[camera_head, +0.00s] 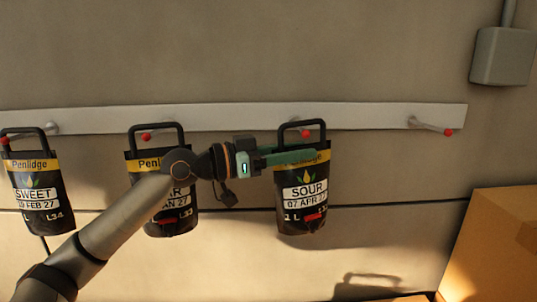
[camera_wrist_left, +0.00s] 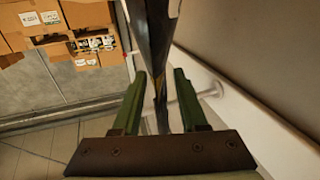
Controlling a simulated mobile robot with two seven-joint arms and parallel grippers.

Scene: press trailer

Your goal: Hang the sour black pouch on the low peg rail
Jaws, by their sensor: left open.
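The sour black pouch (camera_head: 303,212) is upright at the low peg rail (camera_head: 230,117), with a yellow band and a white "SOUR" label. Its black handle loop is around a red-tipped peg (camera_head: 305,134) and appears to hang on it. My left gripper (camera_head: 318,156) reaches in from the left at the pouch's top band. In the left wrist view its green fingers (camera_wrist_left: 165,82) are apart, one on each side of the pouch (camera_wrist_left: 157,50), which shows edge-on. Whether either finger touches the pouch cannot be told. My right gripper is not in view.
A "SWEET" pouch (camera_head: 38,205) and another black pouch (camera_head: 155,220), partly hidden by my arm, hang on pegs to the left. A bare peg (camera_head: 432,126) is at the right. A grey box (camera_head: 502,56) is on the wall; cardboard boxes (camera_head: 495,245) stand lower right.

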